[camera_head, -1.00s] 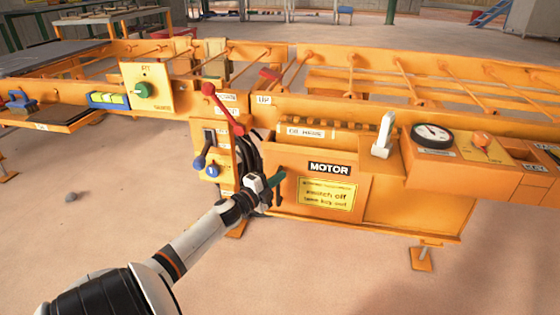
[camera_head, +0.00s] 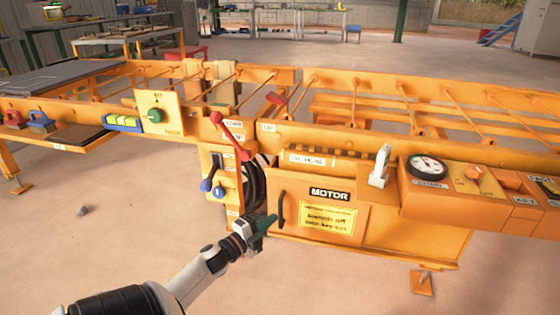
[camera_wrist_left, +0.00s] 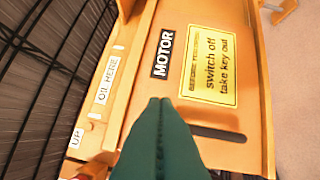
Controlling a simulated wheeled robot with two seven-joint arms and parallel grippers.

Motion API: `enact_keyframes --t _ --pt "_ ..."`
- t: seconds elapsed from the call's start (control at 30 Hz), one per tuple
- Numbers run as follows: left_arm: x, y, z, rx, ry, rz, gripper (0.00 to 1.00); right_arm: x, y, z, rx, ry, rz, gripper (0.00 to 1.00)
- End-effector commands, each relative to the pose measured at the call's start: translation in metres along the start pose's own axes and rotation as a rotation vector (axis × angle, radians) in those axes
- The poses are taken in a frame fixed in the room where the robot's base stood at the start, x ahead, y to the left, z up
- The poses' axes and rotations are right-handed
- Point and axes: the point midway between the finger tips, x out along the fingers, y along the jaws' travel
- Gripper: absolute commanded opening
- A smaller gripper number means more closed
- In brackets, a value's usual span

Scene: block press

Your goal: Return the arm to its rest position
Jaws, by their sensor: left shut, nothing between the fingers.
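My left arm comes in from the lower left in the head view. My left gripper (camera_head: 266,224) is shut and empty, just in front of the lower left part of the motor box (camera_head: 380,237). Its green fingers also show pressed together in the left wrist view (camera_wrist_left: 160,135), with the motor box front beyond them. The dark handle (camera_head: 281,208) on the box stands close to the fingertips; the fingers are not around it. My right gripper is not in view.
The orange machine (camera_head: 340,135) spans the view. A red lever (camera_head: 228,135) and blue-knobbed levers (camera_head: 206,185) stand left of the box. A white lever (camera_head: 380,167) and gauge (camera_head: 427,167) sit to the right. The floor (camera_head: 120,235) at left is clear except for a small stone (camera_head: 83,211).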

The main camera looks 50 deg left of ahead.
Motion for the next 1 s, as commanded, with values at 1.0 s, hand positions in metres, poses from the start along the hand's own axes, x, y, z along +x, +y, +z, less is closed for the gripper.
enact_keyframes --t 1.0 --pt "-0.073 0.129 0.361 -0.921 -0.856 0.373 0.00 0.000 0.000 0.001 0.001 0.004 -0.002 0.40"
